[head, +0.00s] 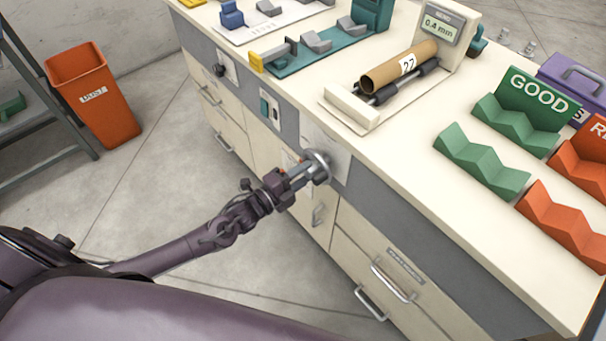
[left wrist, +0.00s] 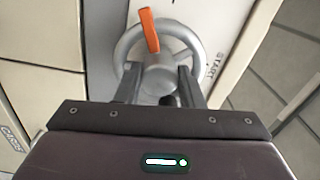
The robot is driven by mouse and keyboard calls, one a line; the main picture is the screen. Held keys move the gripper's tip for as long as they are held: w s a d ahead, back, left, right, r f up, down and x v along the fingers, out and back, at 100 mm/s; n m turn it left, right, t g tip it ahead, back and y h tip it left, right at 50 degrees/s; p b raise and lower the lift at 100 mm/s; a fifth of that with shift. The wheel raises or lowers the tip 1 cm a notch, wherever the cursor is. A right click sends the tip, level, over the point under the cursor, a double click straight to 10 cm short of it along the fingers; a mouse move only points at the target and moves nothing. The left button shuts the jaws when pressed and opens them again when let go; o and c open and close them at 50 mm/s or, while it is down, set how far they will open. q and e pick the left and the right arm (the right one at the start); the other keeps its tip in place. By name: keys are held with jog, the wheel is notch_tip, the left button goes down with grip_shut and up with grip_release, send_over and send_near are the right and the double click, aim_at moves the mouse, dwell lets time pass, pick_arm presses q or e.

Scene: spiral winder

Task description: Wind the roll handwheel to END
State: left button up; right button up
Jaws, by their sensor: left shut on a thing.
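The roll handwheel (head: 317,167) is a grey wheel on the front face of the bench. In the left wrist view the handwheel (left wrist: 187,38) shows its rim, spokes and hub, with an orange pointer (left wrist: 149,30) toward the top of the picture. The word START (left wrist: 212,65) is printed on the plate right of the wheel. No END mark can be made out. My left gripper (head: 299,174) reaches the wheel from the left and is shut on it, its two fingers (left wrist: 158,88) at either side of the hub. My right gripper is not in view.
A cardboard roll marked 27 (head: 399,67) lies on rollers on the bench top, by a 0.4 mm display (head: 439,27). Green GOOD racks (head: 482,160) and orange racks (head: 566,227) stand at right. Drawer handles (head: 393,283) jut out below. An orange bin (head: 96,97) stands at left.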

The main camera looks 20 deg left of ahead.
pick_arm(q)
jog(key=shift+m, duration=2.3)
jog(key=o, duration=1)
jog(key=shift+r, duration=0.1)
jog(key=v, duration=0.8)
jog(key=shift+b, duration=0.3)
jog(key=shift+w, duration=0.1)
